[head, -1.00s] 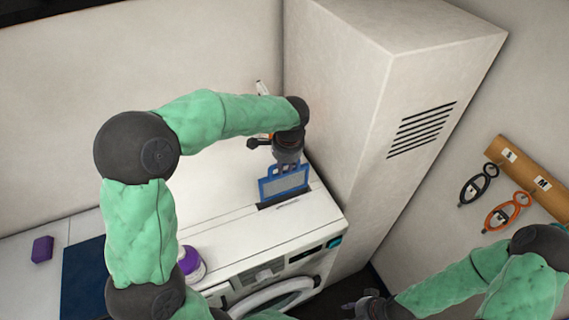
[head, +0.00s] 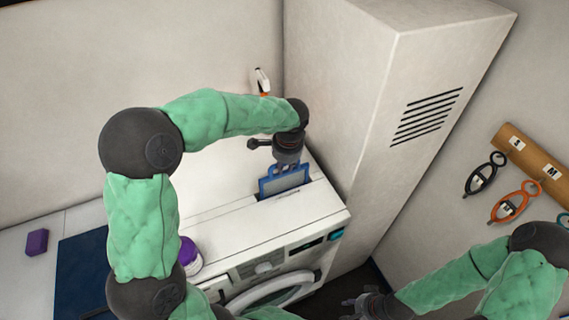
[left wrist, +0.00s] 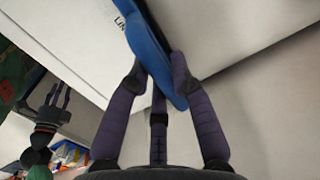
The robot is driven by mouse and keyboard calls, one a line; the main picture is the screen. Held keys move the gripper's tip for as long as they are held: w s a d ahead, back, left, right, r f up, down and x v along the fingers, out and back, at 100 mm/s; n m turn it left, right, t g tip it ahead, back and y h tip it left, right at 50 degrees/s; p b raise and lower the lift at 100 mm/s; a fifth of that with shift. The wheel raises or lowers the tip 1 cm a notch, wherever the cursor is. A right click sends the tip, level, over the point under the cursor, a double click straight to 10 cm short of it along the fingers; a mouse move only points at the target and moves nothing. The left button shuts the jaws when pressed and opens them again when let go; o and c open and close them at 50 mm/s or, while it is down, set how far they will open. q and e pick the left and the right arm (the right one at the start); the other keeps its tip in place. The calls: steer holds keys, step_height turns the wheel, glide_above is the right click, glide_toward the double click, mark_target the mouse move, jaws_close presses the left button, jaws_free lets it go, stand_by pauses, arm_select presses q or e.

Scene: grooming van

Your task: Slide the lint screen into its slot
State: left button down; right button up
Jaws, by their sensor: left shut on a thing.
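The lint screen (head: 263,188) has a blue frame around a grey mesh and stands upright at the slot in the white machine's top (head: 225,225). Its lower edge is at the slot line and looks partly inside; the depth is hard to tell. My left gripper (head: 287,166) is shut on the screen's upper edge from above. In the left wrist view the blue frame (left wrist: 150,40) runs between the fingers (left wrist: 158,75). The slot itself is mostly hidden by the screen. My right gripper (head: 368,306) is low at the bottom, away from the machine; its opening is unclear.
A tall pale cabinet (head: 350,110) with a vent stands close to the right of the slot. A purple-capped jar (head: 190,258) stands left on the machine. A purple block (head: 37,242) and dark blue mat (head: 80,275) lie further left. Muzzles (head: 485,173) hang on the right wall.

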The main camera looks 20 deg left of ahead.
mark_target(285, 173)
arm_select(q)
steer(key=shift+f+b, duration=1.5)
steer(key=shift+f, duration=0.8)
steer(key=c, duration=1)
jaws_free()
steer(key=r, duration=0.4)
steer(key=s+d+r, duration=0.1)
steer(key=r, duration=0.6)
steer(key=shift+s+d+r, duration=0.25)
steer(key=shift+d+r, duration=0.1)
steer(key=shift+r, duration=0.05)
